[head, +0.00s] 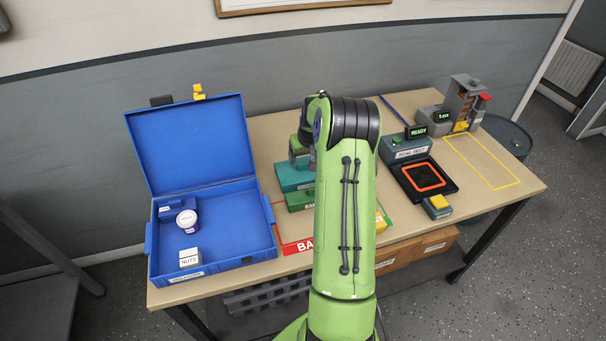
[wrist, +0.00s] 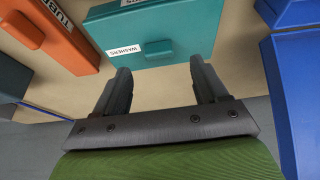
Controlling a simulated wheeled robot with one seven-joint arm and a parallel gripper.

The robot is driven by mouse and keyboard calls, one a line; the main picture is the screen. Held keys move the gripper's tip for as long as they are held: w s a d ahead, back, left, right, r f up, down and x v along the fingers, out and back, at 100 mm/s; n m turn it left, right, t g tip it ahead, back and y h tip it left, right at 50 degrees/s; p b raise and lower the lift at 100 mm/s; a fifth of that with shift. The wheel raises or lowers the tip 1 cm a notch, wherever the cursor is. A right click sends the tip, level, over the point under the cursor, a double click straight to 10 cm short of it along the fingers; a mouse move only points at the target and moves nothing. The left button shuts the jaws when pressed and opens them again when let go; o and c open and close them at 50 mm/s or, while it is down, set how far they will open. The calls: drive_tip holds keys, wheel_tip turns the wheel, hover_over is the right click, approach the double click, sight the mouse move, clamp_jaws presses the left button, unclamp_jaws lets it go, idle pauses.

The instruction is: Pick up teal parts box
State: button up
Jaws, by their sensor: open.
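The teal parts box (head: 293,176) sits on the workbench just left of my arm in the head view, partly hidden by the arm. In the head view my arm hides most of the gripper.
An open blue case (head: 205,270) with small items stands left on the workbench (head: 270,130). A green box (head: 299,200) sits in front of the teal one. An orange box (wrist: 45,38) lies beside it in the wrist view. A black tray (head: 424,180) is right of my arm.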

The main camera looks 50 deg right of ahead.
sight(303, 163)
drive_tip(key=x, duration=0.5)
drive_tip(key=shift+s+d, duration=0.1)
drive_tip(key=shift+r, duration=0.1)
drive_tip(key=shift+c, duration=0.3)
clamp_jaws()
